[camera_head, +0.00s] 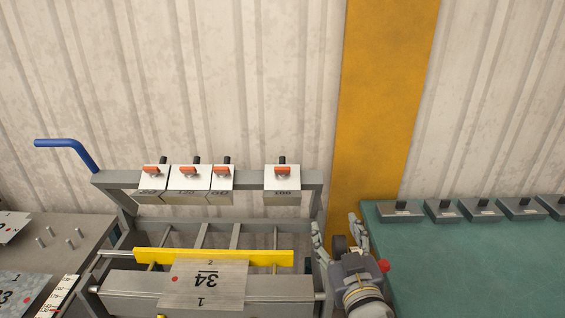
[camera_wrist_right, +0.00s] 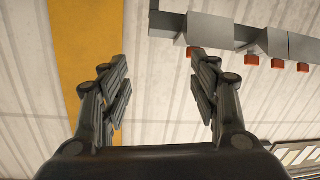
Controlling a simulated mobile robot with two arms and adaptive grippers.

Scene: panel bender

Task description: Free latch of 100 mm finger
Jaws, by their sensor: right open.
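The finger marked 100 (camera_head: 282,183) hangs at the right end of the bender's upper beam, apart from the others. It has a white face and a red-orange latch (camera_head: 282,170) on the front, with a black knob above. My right gripper (camera_head: 338,226) is open and empty, to the lower right of this finger and beside the bender's right end. In the right wrist view the open jaws (camera_wrist_right: 160,85) show nothing between them, with the beam and red latches (camera_wrist_right: 250,60) beyond. My left gripper is not in view.
Three more latched fingers (camera_head: 188,180) sit left on the beam (camera_head: 250,182). A blue handle (camera_head: 65,143) rises at left. A green table (camera_head: 450,260) with several spare fingers stands right.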

